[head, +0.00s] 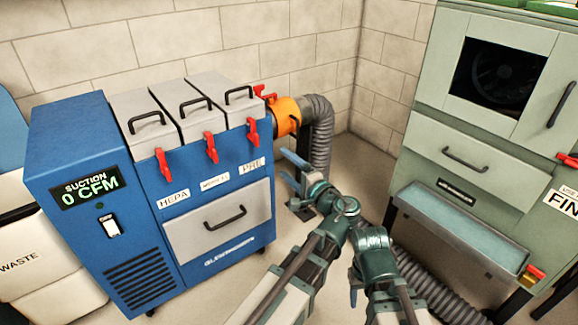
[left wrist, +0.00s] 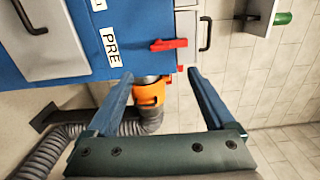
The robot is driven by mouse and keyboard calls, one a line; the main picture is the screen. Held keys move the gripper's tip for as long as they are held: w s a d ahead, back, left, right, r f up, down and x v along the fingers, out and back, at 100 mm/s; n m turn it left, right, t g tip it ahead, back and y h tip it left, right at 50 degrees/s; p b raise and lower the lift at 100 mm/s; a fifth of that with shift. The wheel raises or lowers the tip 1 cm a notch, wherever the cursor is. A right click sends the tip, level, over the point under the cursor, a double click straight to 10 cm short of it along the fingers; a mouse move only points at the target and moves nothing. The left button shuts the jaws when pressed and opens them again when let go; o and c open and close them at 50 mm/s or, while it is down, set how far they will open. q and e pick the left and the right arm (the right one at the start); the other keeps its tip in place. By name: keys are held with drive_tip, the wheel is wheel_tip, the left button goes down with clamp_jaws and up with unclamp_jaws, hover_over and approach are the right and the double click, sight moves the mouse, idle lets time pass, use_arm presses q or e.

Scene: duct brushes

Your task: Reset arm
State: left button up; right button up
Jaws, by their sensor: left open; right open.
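My left gripper (head: 288,167) is open and empty in the head view, in front of the blue suction unit's right side. Its two blue fingers stand apart in the left wrist view (left wrist: 160,74), with the orange duct collar (left wrist: 150,93) beyond them and no contact visible. My right arm is folded close beside the left one in the head view. Its right gripper (head: 353,295) is mostly hidden; only a slim blue piece shows, and nothing held is visible there.
The blue suction unit (head: 85,140) reads 0 CFM, with red latches and grey lids. A grey hose (head: 320,125) leaves its orange collar (head: 286,116). The green cabinet (head: 470,130) with a protruding tray (head: 463,232) stands right. Some floor is clear between.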

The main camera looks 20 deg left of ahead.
use_arm(q)
drive_tip(key=s+a+f+n+g+h, duration=0.25)
drive_tip(key=s+f+g+h, duration=0.2)
drive_tip(key=f, duration=0.45)
drive_tip(key=s+a+f+n+g+h, duration=0.1)
drive_tip(key=s+f+n+g+h, duration=0.25)
drive_tip(key=s+f, duration=0.45)
drive_tip(key=s+d+f+m+g+h+p, duration=0.1)
drive_tip(key=s+d+g+h, duration=0.2)
drive_tip(key=d, duration=0.6)
drive_tip(key=s+d+f+m+h+p, duration=0.1)
drive_tip(key=s+d+f+h, duration=0.1)
drive_tip(key=s+d, duration=0.45)
wheel_tip(320, 180, up, 38)
drive_tip(key=w+d+p, duration=0.1)
drive_tip(key=d+p, duration=0.1)
drive_tip(key=p, duration=3.6)
drive_tip(key=shift+w, duration=0.25)
